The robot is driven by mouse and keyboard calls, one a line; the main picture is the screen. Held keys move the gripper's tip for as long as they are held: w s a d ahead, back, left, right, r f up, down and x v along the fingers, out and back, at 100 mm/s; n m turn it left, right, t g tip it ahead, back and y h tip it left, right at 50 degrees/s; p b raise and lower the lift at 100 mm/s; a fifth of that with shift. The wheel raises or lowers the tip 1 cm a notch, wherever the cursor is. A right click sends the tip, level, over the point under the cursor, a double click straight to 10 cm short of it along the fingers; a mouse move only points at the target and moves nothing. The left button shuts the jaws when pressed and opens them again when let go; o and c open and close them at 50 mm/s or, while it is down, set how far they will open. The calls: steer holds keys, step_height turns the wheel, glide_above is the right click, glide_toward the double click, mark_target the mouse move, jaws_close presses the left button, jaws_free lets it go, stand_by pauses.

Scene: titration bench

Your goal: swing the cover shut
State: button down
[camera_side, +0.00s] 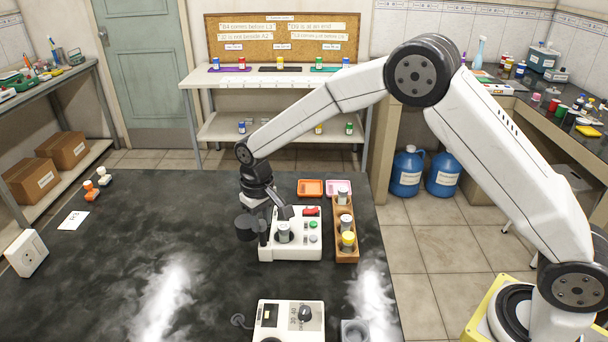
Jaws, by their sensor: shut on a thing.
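A white instrument (291,246) stands on the dark bench, with a grey-capped vial (284,234) in its left part and red and green controls on its right. A dark round cover (246,228) is at the instrument's left side, swung out away from the vial. My gripper (267,218) is low over the instrument's left edge, beside the cover, and is shut on what looks like the cover's edge. The exact contact between fingers and cover is small and partly hidden by the gripper.
A wooden rack (346,256) with several vials stands close to the instrument's right. Orange (311,188) and pink (339,187) trays lie behind. A second white device (289,320) and a grey block (355,331) are in front. The bench to the left is mostly clear.

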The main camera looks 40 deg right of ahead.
steer(key=m, duration=0.5)
steer(key=shift+m, duration=2.4)
steer(key=c, duration=1.2)
jaws_free()
jaws_close()
steer(key=shift+m, duration=2.5)
steer(key=m, duration=0.7)
steer(key=o, duration=1.2)
jaws_free()
